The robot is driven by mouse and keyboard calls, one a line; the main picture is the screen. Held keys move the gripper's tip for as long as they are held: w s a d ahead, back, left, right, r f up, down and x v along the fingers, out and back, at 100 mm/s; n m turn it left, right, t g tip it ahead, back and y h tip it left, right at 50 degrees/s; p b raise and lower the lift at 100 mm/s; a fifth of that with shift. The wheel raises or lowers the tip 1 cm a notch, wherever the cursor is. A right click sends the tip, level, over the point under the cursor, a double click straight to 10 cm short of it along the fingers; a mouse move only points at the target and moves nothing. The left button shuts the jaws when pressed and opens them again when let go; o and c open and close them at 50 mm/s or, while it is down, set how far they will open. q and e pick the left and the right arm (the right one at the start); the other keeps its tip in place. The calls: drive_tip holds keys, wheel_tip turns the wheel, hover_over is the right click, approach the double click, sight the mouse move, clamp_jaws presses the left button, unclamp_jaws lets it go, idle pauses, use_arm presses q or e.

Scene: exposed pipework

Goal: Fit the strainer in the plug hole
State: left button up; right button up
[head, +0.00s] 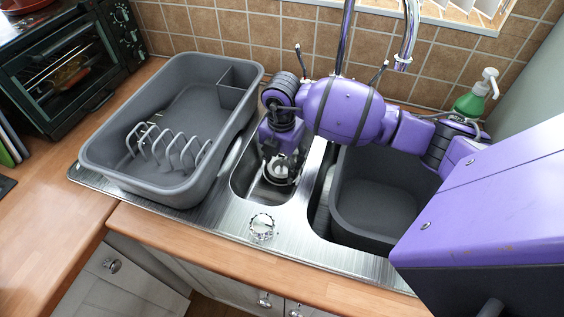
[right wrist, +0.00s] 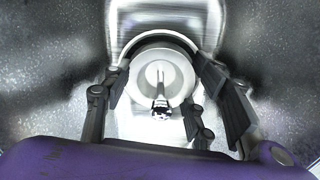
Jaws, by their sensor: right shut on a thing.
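My right gripper (head: 279,160) reaches down into the small sink basin (head: 243,180) and is shut on the strainer. The strainer (head: 278,175) is a pale round piece low in the basin, partly hidden by the gripper. In the right wrist view the strainer (right wrist: 145,88) is a white disc with a central post, between the fingers of the right gripper (right wrist: 163,72). The plug hole is hidden beneath it, and I cannot tell whether the strainer is seated or just above. My left gripper is not in view.
A grey dish rack (head: 185,190) stands on the drainer to the left. A dark grey tub (head: 385,200) sits in the large basin to the right. A round shiny object (head: 262,227) is on the front rim. The tap (head: 403,45) and green soap bottle (head: 470,103) are behind.

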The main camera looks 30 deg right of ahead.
drive_tip(key=shift+s+a+f, duration=0.1)
drive_tip(key=shift+s+f, duration=0.15)
drive_tip(key=shift+f, duration=0.2)
drive_tip(key=shift+s+f, duration=0.2)
drive_tip(key=shift+f, duration=0.25)
drive_tip(key=o, duration=1.2)
drive_tip(key=shift+w+f, duration=0.15)
drive_tip(key=shift+o, duration=0.2)
drive_tip(key=shift+w+r, duration=0.15)
drive_tip(key=shift+r, duration=2.05)
drive_tip(key=shift+w+r, duration=0.15)
drive_tip(key=shift+r, duration=2)
drive_tip(key=shift+r, duration=0.1)
